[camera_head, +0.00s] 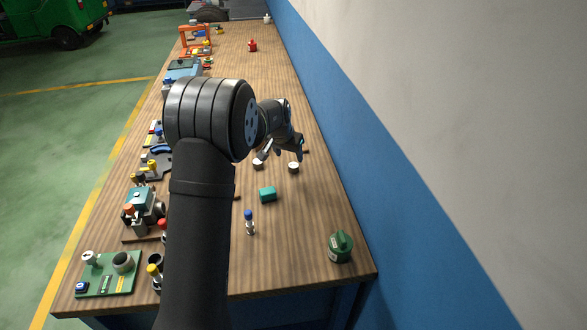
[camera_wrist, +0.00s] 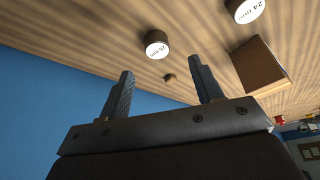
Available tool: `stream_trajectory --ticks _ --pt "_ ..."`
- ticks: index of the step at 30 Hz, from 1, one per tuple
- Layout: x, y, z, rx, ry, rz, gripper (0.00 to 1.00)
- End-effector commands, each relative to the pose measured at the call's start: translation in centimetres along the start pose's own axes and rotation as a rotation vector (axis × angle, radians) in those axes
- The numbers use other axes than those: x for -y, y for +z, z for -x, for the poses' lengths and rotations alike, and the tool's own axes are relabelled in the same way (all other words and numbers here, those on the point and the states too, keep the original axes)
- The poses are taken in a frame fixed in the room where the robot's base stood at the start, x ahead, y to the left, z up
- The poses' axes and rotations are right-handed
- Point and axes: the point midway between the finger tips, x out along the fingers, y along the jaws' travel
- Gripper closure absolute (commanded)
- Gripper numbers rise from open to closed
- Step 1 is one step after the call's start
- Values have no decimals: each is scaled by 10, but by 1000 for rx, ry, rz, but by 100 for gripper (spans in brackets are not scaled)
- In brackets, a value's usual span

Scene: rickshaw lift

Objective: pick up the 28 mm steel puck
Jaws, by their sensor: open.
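A short round puck with a pale top and dark sides, its label seeming to read 28 mm, shows in the wrist view (camera_wrist: 157,46), beyond my fingertips and between their lines. It appears to be the puck nearer the wall in the head view (camera_head: 293,168). A second puck (camera_wrist: 246,9), marked 24 mm, lies to its right in the wrist view, partly cut by the frame; it seems to be the left puck in the head view (camera_head: 258,164). My gripper (camera_wrist: 162,67) is open and empty, its fingers apart from both pucks. The head view shows it (camera_head: 281,154) above the bench, near them.
A brown block (camera_wrist: 262,66) lies right of the fingers in the wrist view. On the wooden bench (camera_head: 295,225) are a teal block (camera_head: 267,194), a blue-capped part (camera_head: 249,222) and a green container (camera_head: 341,246). Fixtures crowd the left edge. A blue wall (camera_head: 355,150) borders the right.

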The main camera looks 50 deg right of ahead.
Motion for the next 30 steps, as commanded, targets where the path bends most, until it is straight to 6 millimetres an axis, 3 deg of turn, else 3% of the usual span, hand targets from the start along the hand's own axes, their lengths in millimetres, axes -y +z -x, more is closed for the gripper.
stream_trajectory --ticks 10,18,26,30 --pt "-2 0 -25 0 0 0 40" --pt "-4 0 -62 -1 -1 0 40" --pt "-4 0 -67 -3 -1 1 40" --pt "-4 0 -67 -3 -1 1 66"
